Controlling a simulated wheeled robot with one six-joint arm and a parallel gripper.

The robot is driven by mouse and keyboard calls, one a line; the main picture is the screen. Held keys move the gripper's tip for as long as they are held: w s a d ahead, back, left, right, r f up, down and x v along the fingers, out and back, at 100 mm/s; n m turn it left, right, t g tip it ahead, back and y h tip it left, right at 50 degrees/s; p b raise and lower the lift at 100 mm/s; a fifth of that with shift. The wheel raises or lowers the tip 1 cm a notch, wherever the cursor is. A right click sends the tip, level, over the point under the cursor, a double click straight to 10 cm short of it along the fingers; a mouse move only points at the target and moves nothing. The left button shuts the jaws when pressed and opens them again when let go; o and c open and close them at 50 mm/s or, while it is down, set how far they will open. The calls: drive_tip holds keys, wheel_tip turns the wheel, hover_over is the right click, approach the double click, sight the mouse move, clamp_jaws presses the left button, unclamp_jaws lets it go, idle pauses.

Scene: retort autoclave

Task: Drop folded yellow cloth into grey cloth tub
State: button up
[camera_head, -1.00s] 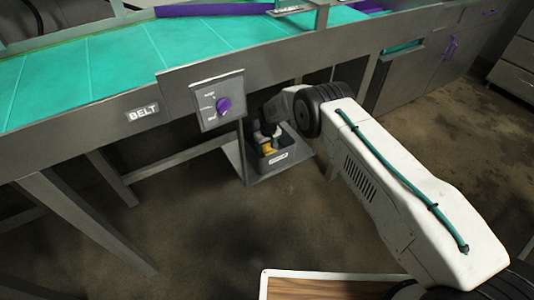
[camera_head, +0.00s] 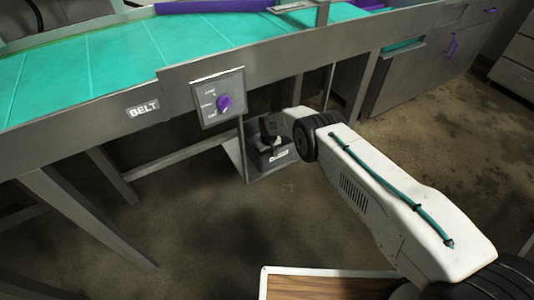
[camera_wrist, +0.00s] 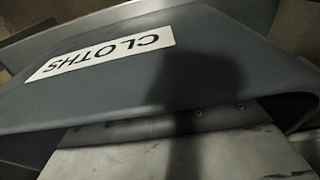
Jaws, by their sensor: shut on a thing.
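The grey cloth tub (camera_head: 271,164) stands low under the belt table, with a white label on its front. In the wrist view the tub wall (camera_wrist: 215,75) fills most of the picture, close up, and its label reads CLOTHS upside down. My gripper (camera_head: 271,146) is dark and small at the tub's mouth, reached down from the right. It is shut. The yellow cloth does not show now; it is hidden at the gripper or inside the tub. The wrist view does not show my fingertips.
The belt table (camera_head: 90,125) with its green belt (camera_head: 120,62) overhangs the tub. A control box with a purple knob (camera_head: 223,104) sticks out just above left. Table legs (camera_head: 85,225) stand to the left. A wood-topped piece (camera_head: 320,287) is in front. The floor between is clear.

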drive_tip(key=shift+f, duration=0.35)
drive_tip(key=o, duration=1.1)
drive_tip(key=shift+r, duration=0.15)
drive_tip(key=r, duration=0.8)
drive_tip(key=s+r, duration=0.1)
drive_tip(key=r, duration=0.4)
drive_tip(key=shift+s+d, duration=0.1)
drive_tip(key=shift+d, duration=0.3)
